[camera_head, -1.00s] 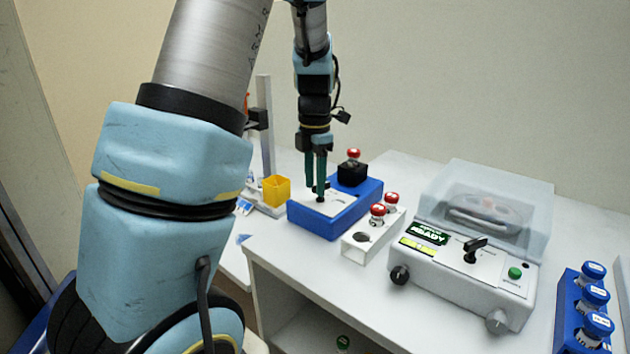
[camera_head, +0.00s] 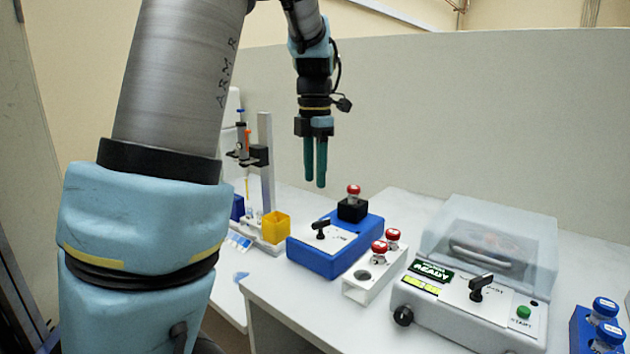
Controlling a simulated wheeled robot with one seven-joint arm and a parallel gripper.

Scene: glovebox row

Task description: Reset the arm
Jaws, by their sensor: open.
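My gripper (camera_head: 315,165) hangs pointing down in the upper middle of the view. Its two dark green fingers are a small gap apart, with nothing between them. It is in the air above the blue device (camera_head: 322,261), clear of its black knob (camera_head: 321,228). A red-capped vial (camera_head: 353,195) stands in the black block on that device. My arm's large links fill the left side.
A white rack (camera_head: 362,287) with red-capped vials stands beside the blue device. Right of it is a grey machine (camera_head: 440,312) with a clear lid and a READY display. A yellow box (camera_head: 275,228) is behind left. A blue rack (camera_head: 582,330) is at right.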

